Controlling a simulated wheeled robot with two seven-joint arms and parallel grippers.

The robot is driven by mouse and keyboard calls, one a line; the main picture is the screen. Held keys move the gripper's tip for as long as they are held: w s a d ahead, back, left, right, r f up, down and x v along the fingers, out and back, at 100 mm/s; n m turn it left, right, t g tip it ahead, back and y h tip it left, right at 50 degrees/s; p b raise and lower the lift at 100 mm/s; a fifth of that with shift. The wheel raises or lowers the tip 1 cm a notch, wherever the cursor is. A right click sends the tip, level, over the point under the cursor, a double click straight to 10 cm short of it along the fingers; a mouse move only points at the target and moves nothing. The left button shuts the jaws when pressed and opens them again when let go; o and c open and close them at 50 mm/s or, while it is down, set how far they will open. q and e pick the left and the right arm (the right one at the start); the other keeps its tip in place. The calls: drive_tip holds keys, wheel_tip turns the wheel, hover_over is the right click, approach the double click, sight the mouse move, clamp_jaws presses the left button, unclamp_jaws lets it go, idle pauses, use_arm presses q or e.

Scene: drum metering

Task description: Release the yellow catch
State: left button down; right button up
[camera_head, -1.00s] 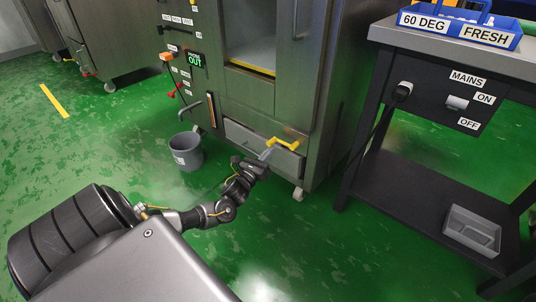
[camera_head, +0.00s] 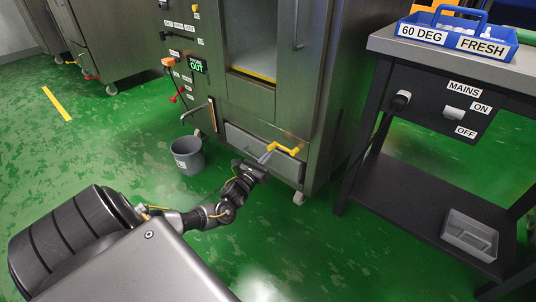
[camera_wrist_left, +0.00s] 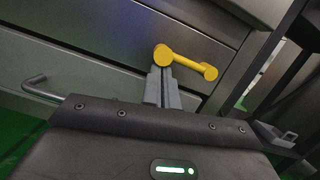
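The yellow catch (camera_head: 285,149) is a crank-shaped handle on the low drawer-like front of the steel machine. In the left wrist view the catch (camera_wrist_left: 187,61) has a round hub at left and an arm running right and slightly down to a knob. My left gripper (camera_head: 266,157) is just in front of the hub end. In the left wrist view its two grey fingers (camera_wrist_left: 163,86) are together, with only a thin dark line between them. Their tips are right by the hub; I cannot tell whether they touch it. The catch's arm is outside the fingers. My right gripper is out of view.
A grey bucket (camera_head: 187,155) stands on the green floor left of the machine. A bent metal handle (camera_wrist_left: 42,90) is left of the fingers. A dark bench (camera_head: 405,190) with a mains switch, a blue caddy (camera_head: 457,38) and a grey tray (camera_head: 470,236) stands at right. The front floor is clear.

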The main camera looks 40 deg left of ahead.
use_arm(q)
drive_tip(key=s+d+f+p, duration=0.1)
drive_tip(key=s+f+p, duration=0.1)
drive_tip(key=s+f, duration=0.4)
drive_tip(key=shift+r+v, duration=0.25)
drive_tip(key=shift+v, duration=1.6)
drive_tip(key=shift+d, duration=0.15)
